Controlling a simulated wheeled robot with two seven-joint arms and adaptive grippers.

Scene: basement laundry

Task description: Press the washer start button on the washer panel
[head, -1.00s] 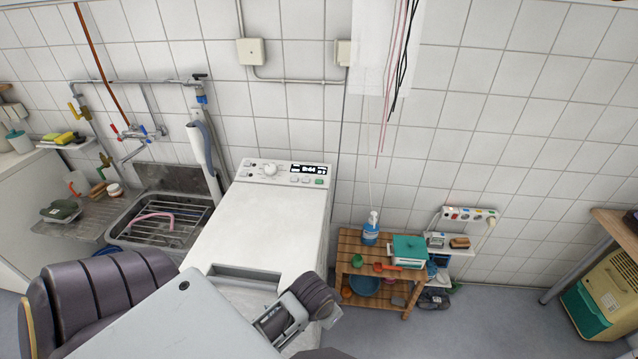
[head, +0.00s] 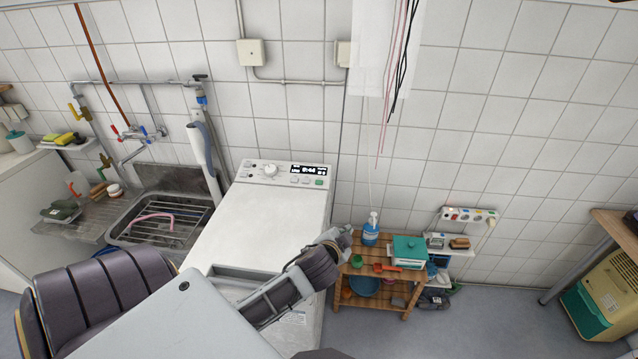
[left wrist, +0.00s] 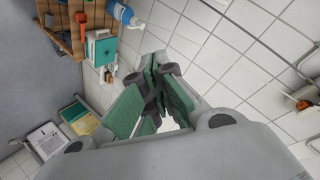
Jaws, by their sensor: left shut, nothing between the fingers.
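The white top-loading washer (head: 262,222) stands in the middle of the head view. Its panel (head: 285,174) runs along the back edge, with a round knob, small buttons and a dark lit display. A green button (head: 319,183) sits at the panel's right end, below the display. My left gripper (head: 343,237) is beyond the washer's right front side, nearer to me than the panel and apart from the green button. In the left wrist view its green-padded fingers (left wrist: 158,75) are shut with nothing between them. The washer panel is not visible there. My right gripper is not in view.
A wooden shelf (head: 350,269) with a blue bottle (head: 371,229) and a teal-lidded box (head: 408,252) stands right of the washer, close to my left gripper. A steel sink (head: 160,225) is at the left. Cords hang from above. Space above the washer lid is clear.

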